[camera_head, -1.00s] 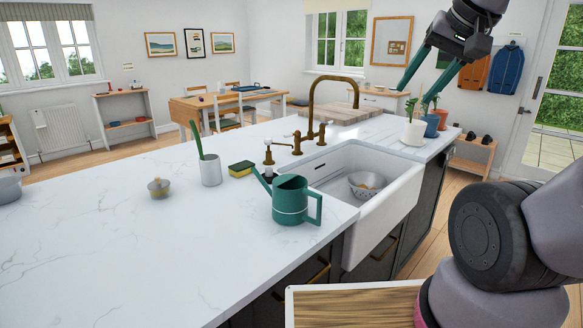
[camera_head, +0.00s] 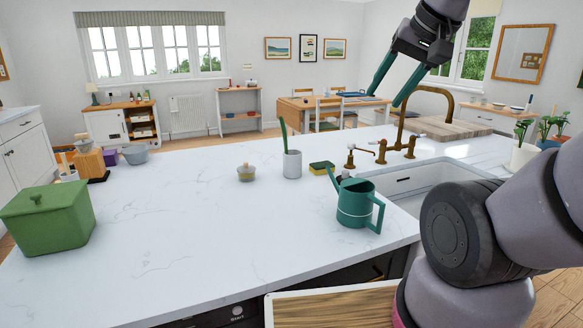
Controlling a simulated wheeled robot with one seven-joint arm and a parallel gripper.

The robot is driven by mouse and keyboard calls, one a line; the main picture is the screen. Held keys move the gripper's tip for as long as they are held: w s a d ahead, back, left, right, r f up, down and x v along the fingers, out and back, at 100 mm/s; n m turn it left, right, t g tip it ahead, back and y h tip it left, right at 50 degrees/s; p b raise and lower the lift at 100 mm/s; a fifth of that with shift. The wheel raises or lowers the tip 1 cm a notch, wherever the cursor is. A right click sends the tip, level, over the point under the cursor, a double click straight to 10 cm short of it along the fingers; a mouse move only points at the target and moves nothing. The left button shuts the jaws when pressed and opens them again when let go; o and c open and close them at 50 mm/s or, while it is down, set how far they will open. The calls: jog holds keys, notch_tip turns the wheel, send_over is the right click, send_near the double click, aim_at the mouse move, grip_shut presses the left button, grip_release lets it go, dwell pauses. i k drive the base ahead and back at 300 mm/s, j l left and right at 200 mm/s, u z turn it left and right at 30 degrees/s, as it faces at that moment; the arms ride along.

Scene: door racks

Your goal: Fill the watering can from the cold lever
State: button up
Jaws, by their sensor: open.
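The green watering can (camera_head: 355,204) stands upright on the white worktop, just left of the sink, its spout to the left and its handle to the right. The brass tap (camera_head: 401,112) rises behind the white sink (camera_head: 404,183), with brass levers (camera_head: 381,150) at its base. The levers carry no readable hot or cold mark. My gripper (camera_head: 389,98) is open and empty, high above the worktop near the tap, with its dark green fingers pointing down. My arm hides the right part of the sink and its inside.
A yellow and green sponge (camera_head: 321,168), a white pot (camera_head: 292,164) with a green handle and a small lidded jar (camera_head: 246,173) stand left of the can. A green box (camera_head: 48,220) is far left. A wooden board (camera_head: 440,129) and potted plants (camera_head: 524,148) are at right. The worktop's middle is clear.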

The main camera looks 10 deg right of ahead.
aim_at(413, 137)
jog(key=l+u, duration=0.4)
jog(key=l, duration=0.35)
jog(key=l+u, duration=0.4)
jog(key=l, duration=0.95)
jog(key=k+l+u, duration=0.1)
jog(key=l, duration=0.4)
jog(key=k+l, duration=0.1)
jog(key=l, duration=0.45)
jog(key=k+l, duration=0.1)
jog(key=l, duration=0.4)
jog(key=k+l+u, duration=0.1)
jog(key=l, duration=0.45)
jog(key=k+l, duration=0.1)
jog(key=l, duration=0.4)
jog(key=k+l+u, duration=0.1)
jog(key=l, duration=0.45)
jog(key=k+l, duration=0.1)
jog(key=l, duration=0.4)
